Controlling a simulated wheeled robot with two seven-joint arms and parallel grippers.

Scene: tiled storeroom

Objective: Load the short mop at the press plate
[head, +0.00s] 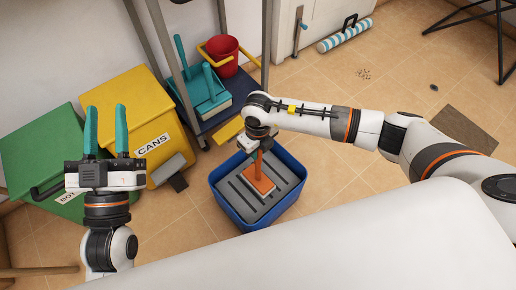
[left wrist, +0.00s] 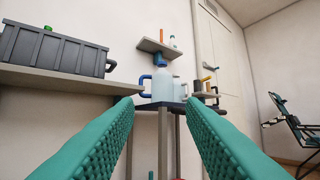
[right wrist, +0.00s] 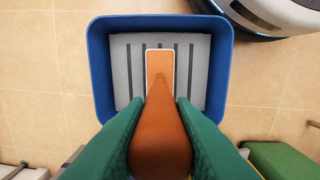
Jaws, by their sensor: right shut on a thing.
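The short mop (head: 263,184) has an orange handle and a flat orange head with a pale edge. My right gripper (head: 259,146) is shut on its handle and points down over the blue bucket (head: 221,207). The grey slotted press plate (head: 237,201) lies inside the bucket. In the right wrist view the mop (right wrist: 160,66) is over the press plate (right wrist: 124,72), near its middle, within the bucket rim (right wrist: 98,60). I cannot tell whether the head touches the plate. My left gripper (head: 106,110) is raised, open and empty.
A yellow cans bin (head: 135,100) and a green bin (head: 40,140) stand at the left. Behind the bucket is a low shelf with a teal dustpan (head: 207,90) and a red bucket (head: 224,52). Tiled floor is open to the right of the blue bucket.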

